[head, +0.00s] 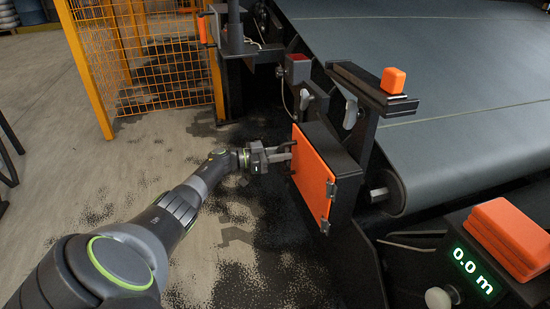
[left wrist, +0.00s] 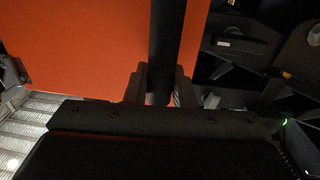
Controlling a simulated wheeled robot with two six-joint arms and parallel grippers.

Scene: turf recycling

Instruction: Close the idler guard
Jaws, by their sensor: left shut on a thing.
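The idler guard is an orange panel (head: 313,172) on the left face of a dark box (head: 346,182) beside the conveyor. In the head view the panel lies close against the box; I cannot tell whether a small gap is left. My left gripper (head: 287,153) is at the panel's far edge, shut on its dark handle. In the left wrist view the dark handle bar (left wrist: 166,45) stands between the fingers (left wrist: 158,85), in front of the orange panel (left wrist: 90,45). My right gripper is not in view.
A wide conveyor belt (head: 450,60) fills the right side. A display reading 0.0 m (head: 474,268) and an orange block (head: 508,237) are at the lower right. A yellow mesh fence (head: 150,60) stands behind. The floor at left is open, with dark crumbs scattered on it.

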